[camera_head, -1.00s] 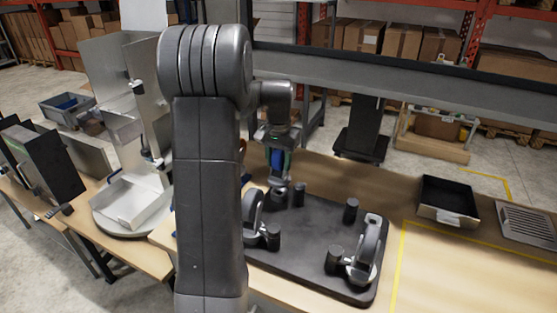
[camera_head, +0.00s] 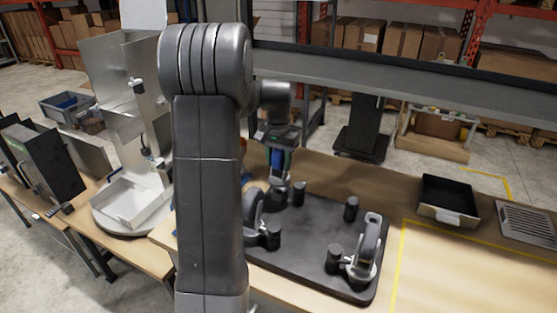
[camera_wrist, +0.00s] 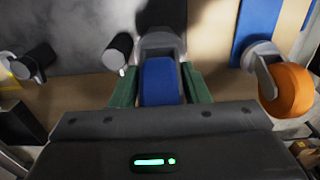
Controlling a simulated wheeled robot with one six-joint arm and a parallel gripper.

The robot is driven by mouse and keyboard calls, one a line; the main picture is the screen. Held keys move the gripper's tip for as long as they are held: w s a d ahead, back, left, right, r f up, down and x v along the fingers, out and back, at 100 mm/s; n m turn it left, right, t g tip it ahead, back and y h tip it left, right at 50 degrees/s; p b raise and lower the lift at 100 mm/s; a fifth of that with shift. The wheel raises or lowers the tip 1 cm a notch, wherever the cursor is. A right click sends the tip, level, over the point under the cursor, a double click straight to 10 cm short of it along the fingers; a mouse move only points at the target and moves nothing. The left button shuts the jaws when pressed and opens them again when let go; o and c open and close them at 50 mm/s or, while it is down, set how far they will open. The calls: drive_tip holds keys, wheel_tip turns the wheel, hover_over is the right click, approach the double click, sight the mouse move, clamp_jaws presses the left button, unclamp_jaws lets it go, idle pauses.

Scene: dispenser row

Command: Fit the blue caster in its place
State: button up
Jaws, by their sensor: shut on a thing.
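My gripper (camera_head: 278,145) has green fingers, seen in the wrist view (camera_wrist: 160,88), and is shut on the blue caster (camera_wrist: 160,80). In the head view the blue caster (camera_head: 277,159) hangs below the gripper, wheel up, its grey mount lowest. It is at the far left corner of a dark plate (camera_head: 312,230). I cannot tell whether the mount touches the plate. Two grey casters stand on the plate, one at the left (camera_head: 253,210) and one at the near right (camera_head: 367,248). Short black posts (camera_head: 351,209) stand up from the plate.
An orange-wheeled caster (camera_wrist: 292,90) is right of the gripper in the wrist view, near a blue strip (camera_wrist: 255,28). A black tray (camera_head: 447,199) and a slotted grey panel (camera_head: 527,225) lie on the table at the right. A grey stand with a bin (camera_head: 132,203) is at the left.

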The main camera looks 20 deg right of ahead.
sight(279, 169)
drive_tip(key=shift+f+b, duration=0.95)
drive_tip(key=shift+f, duration=0.85)
drive_tip(key=o, duration=1.3)
wheel_tip(279, 169, up, 14)
drive_tip(key=shift+s+a+b, duration=0.1)
drive_tip(key=shift+b, duration=0.35)
wheel_tip(279, 169, down, 14)
drive_tip(key=shift+r+p, duration=0.1)
drive_tip(key=shift+p, duration=0.4)
drive_tip(key=shift+r, duration=0.25)
drive_tip(key=shift+f, duration=0.2)
